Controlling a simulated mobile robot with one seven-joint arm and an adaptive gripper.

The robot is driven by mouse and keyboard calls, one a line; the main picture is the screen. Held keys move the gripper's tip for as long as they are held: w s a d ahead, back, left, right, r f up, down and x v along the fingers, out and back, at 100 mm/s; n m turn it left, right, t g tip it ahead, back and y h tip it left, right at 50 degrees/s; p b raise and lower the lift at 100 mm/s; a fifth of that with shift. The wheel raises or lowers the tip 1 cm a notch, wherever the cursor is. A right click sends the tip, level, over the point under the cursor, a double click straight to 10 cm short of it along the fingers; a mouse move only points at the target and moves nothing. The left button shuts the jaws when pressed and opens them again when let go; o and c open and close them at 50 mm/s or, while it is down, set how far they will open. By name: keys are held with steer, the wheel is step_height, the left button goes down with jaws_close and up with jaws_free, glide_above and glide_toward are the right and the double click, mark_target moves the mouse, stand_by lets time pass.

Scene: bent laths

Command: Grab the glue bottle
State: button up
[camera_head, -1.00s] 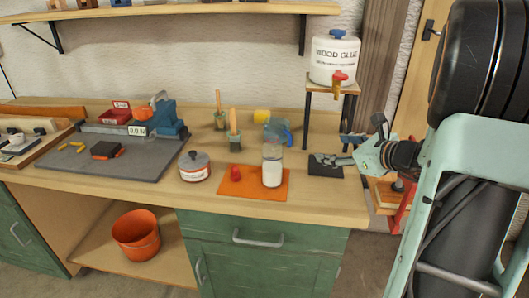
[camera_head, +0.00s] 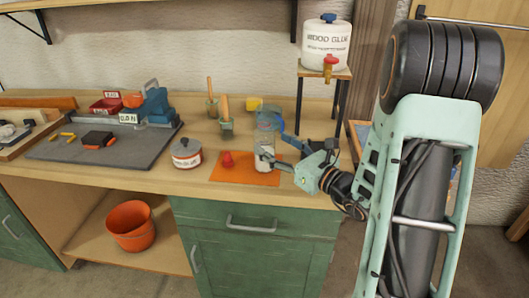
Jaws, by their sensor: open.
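The glue bottle (camera_head: 263,166), clear with white contents, stands upright on an orange mat (camera_head: 228,175) near the front of the bench. A small red cap-like piece (camera_head: 227,160) sits on the mat to its left. My gripper (camera_head: 274,148) reaches in from the right, at the bottle's upper part. It is open; one finger crosses in front of the bottle and the other is farther back. Part of the bottle is hidden by the near finger, and I cannot tell whether they touch.
A blue jug (camera_head: 268,120) stands close behind the bottle. A lidded tin (camera_head: 186,153) is to the left, with brushes in pots (camera_head: 226,124) behind. A white wood glue tank (camera_head: 326,46) stands on a raised stand (camera_head: 322,71) at back right. The bench front edge is close.

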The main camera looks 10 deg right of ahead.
mark_target(271, 143)
steer(key=x, duration=0.4)
steer(key=shift+w+a, duration=0.15)
steer(key=shift+a, duration=0.05)
steer(key=shift+c, duration=0.5)
steer(key=c, duration=1.3)
steer(key=shift+c, duration=0.6)
